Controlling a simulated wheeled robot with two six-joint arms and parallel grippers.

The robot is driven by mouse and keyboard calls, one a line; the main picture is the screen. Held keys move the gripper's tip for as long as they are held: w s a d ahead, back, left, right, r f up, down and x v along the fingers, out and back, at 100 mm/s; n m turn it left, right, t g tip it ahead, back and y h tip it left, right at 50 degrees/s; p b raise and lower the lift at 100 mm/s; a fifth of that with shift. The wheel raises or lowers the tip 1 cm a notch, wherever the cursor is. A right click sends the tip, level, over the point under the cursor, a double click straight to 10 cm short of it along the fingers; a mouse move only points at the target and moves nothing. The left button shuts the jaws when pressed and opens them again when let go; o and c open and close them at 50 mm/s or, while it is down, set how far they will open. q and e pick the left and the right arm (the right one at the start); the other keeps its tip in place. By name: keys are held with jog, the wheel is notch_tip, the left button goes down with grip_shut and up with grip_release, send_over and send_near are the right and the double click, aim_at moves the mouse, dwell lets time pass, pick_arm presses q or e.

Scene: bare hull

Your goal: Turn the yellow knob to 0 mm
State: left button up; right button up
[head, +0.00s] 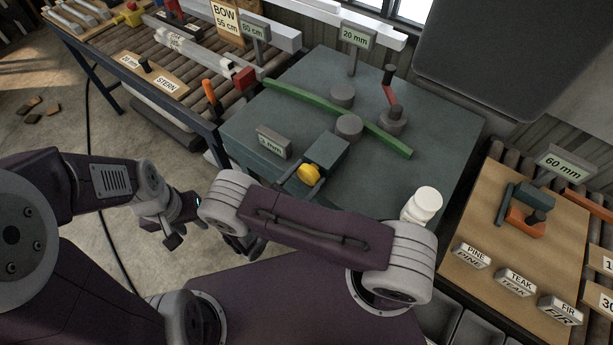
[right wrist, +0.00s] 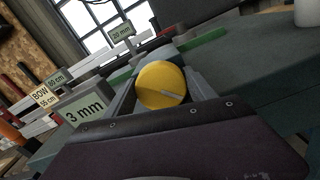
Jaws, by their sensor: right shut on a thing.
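The yellow knob (head: 309,174) sits on the front end of a dark grey-green block (head: 327,150) on the green bench. In the right wrist view the knob (right wrist: 161,85) is close and face on; its pale pointer line points right and slightly down. A sign beside it reads 3 mm (right wrist: 84,115). My right gripper (right wrist: 160,88) is shut on the knob, with a grey finger on each side. In the head view my right arm's purple link hides most of that hand. My left gripper (head: 172,238) hangs over the floor, away from the bench; its jaw opening is unclear.
A wooden board with labelled blocks is at right.

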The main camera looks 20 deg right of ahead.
jog(key=shift+f+n+b, duration=0.1)
jog(key=shift+n+b, duration=0.2)
jog(key=shift+n, duration=2.3)
jog(key=o, duration=1.4)
jog(key=shift+w+d, duration=0.1)
jog(key=shift+w+d+f, duration=0.1)
jog(key=shift+w+d, duration=0.05)
